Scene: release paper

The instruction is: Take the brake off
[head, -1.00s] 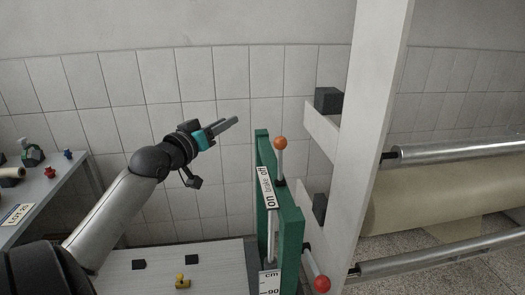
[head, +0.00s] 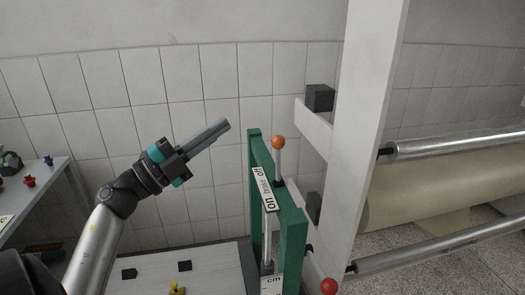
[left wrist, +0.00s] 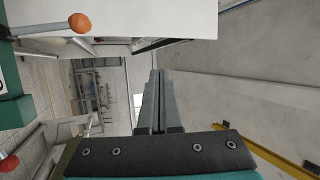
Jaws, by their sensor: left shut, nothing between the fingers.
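The brake lever with an orange ball knob (head: 278,142) stands up from a green panel (head: 294,232) right of the middle in the head view. A label (head: 263,190) on the panel reads "on brake off". The orange knob also shows at the upper left in the left wrist view (left wrist: 80,23). My left gripper (head: 228,125) is shut and empty, left of the knob and apart from it, its fingers pointing up and right. The shut fingers show in the left wrist view (left wrist: 153,85). My right gripper is not in view.
A second lever with a red knob (head: 328,287) is low beside the panel. A white upright frame (head: 365,130) stands right of it, with metal rollers (head: 455,146) and a paper roll (head: 430,190). A side table (head: 50,185) with small items is at left.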

